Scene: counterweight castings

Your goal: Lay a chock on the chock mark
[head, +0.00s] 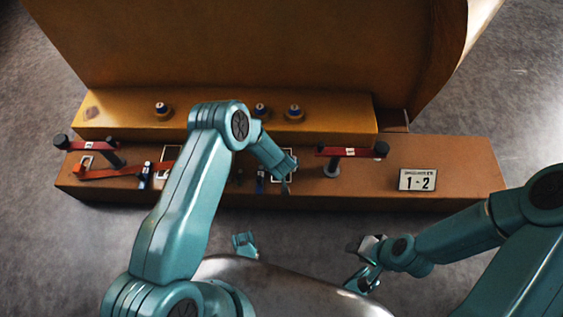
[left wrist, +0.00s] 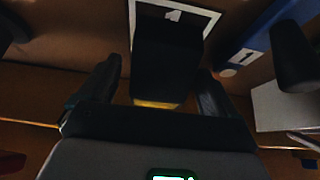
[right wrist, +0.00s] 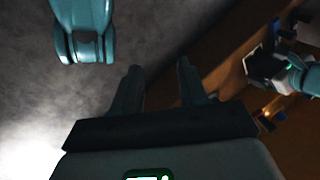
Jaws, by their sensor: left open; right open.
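A dark block with a yellow lower edge, which looks like the chock (left wrist: 165,62), lies over a white-outlined square mark (left wrist: 209,24) in the left wrist view. My left gripper (left wrist: 158,95) is open, with one finger on each side of the block's near end; whether they touch it is unclear. In the head view my left gripper (head: 287,180) is low over the brown bench, by a white-outlined mark (head: 283,152); the block cannot be made out there. My right gripper (head: 364,263) is open and empty, above the floor in front of the bench; its wrist view shows nothing between the fingers (right wrist: 157,80).
Red bars on dark posts stand at the bench's left (head: 92,147) and right of my left gripper (head: 345,152). A card reading 1-2 (head: 417,180) is at right. A blue piece labelled 1 (left wrist: 262,38) is beside the mark. An orange casting (head: 250,45) stands behind.

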